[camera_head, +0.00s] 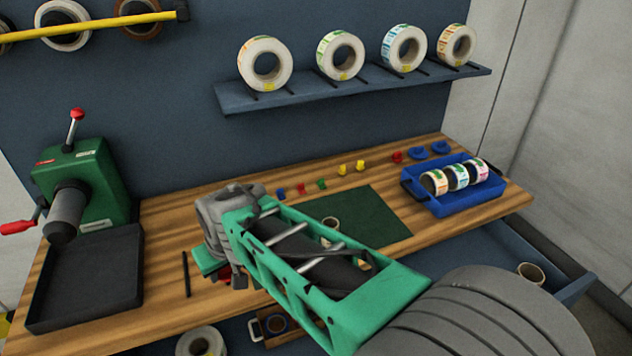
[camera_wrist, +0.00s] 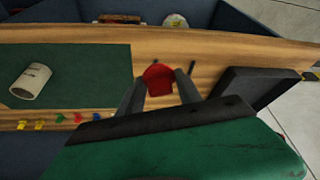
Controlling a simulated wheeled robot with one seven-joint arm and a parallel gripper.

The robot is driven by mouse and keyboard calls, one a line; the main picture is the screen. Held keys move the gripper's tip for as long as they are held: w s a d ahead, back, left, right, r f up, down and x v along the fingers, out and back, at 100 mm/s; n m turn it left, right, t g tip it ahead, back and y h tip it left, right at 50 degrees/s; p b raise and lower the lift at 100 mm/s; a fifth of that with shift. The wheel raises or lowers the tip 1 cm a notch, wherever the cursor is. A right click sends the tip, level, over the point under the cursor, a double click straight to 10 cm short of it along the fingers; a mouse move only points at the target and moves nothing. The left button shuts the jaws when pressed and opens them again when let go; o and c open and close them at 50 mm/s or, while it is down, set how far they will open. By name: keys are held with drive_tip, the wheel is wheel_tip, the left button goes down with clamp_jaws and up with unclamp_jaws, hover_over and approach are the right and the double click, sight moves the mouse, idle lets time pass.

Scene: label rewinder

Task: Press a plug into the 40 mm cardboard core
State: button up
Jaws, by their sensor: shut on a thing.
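A pale cardboard core (camera_head: 331,226) is on the green mat (camera_head: 370,212), partly hidden by my arm. In the wrist view the core (camera_wrist: 31,82) has small print on its side, too small to read. My gripper (camera_wrist: 158,82) is shut on a red plug (camera_wrist: 158,77), which shows between the fingertips. It is over the wooden bench, off the mat and apart from the core. In the head view my arm hides most of the gripper, and a bit of red (camera_head: 225,272) shows there.
Several small coloured plugs (camera_head: 321,184) lie along the mat's back edge. A blue tray (camera_head: 468,207) with label rolls stands right. A green rewinder (camera_head: 84,180) and black tray (camera_head: 85,280) stand left. A black rod (camera_head: 186,273) lies between. Another core (camera_head: 531,272) is lower right.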

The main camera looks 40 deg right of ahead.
drive_tip(key=w+d+r+n+p, duration=0.1)
drive_tip(key=w+d+r+p, duration=0.15)
drive_tip(key=d, duration=0.25)
drive_tip(key=n+y+p, duration=0.2)
drive_tip(key=n+p, duration=0.3)
drive_tip(key=p, duration=0.2)
hover_over(331, 218)
drive_tip(key=s+a, duration=0.1)
drive_tip(key=s, duration=0.1)
drive_tip(key=shift+w+a+r, duration=0.2)
drive_tip(key=shift+w+r, duration=0.05)
drive_tip(key=shift+r, duration=0.15)
drive_tip(key=shift+g, duration=0.3)
drive_tip(key=shift+f+b, duration=3)
drive_tip(key=shift+f, duration=0.85)
drive_tip(key=shift+f, duration=0.3)
drive_tip(key=shift+s, duration=0.1)
drive_tip(key=o, duration=1.4)
drive_tip(key=shift+r, duration=0.1)
